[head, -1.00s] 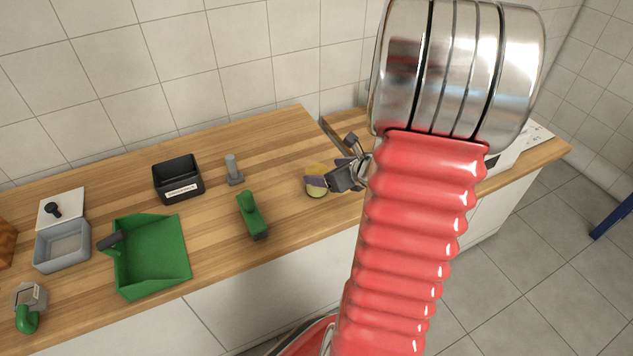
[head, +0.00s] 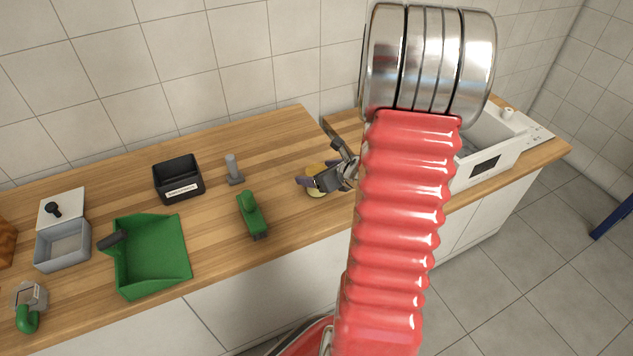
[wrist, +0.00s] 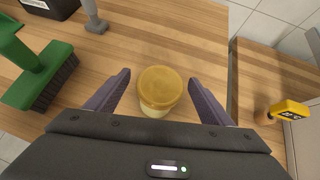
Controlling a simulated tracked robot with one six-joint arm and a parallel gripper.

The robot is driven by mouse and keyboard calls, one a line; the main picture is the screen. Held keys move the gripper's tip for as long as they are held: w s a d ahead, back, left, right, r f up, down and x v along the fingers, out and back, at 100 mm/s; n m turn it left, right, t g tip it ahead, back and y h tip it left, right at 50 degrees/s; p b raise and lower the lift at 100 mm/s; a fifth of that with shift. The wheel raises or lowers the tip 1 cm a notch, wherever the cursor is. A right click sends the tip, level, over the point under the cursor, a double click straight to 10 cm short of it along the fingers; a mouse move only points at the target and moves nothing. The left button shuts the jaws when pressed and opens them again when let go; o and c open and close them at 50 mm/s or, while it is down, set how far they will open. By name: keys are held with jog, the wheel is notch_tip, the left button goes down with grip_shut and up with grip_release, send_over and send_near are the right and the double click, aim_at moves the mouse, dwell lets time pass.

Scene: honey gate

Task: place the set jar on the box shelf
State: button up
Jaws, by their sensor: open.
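A jar with a honey-yellow lid (wrist: 160,88) stands upright on the wooden counter (wrist: 190,45). In the wrist view it sits between the two spread purple-grey fingers of my gripper (wrist: 158,92), with gaps on both sides. In the head view the jar (head: 317,192) is mostly covered by my gripper (head: 309,179), which is open over it. A white box-like unit (head: 490,150) stands on the right counter section, partly hidden behind my arm; I cannot tell whether it is the box shelf.
A green brush (head: 251,215), a grey upright piece (head: 234,170), a black labelled bin (head: 178,180) and a green dustpan (head: 155,255) lie left of the jar. A yellow-and-black device (wrist: 289,109) is on the right section, beyond a gap in the counter.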

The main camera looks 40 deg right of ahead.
jog(key=shift+w+f, duration=0.15)
jog(key=shift+w, duration=0.05)
jog(key=shift+c, duration=0.3)
jog(key=c, duration=1.5)
jog(key=shift+r, duration=5.1)
jog(key=shift+w+a, duration=0.1)
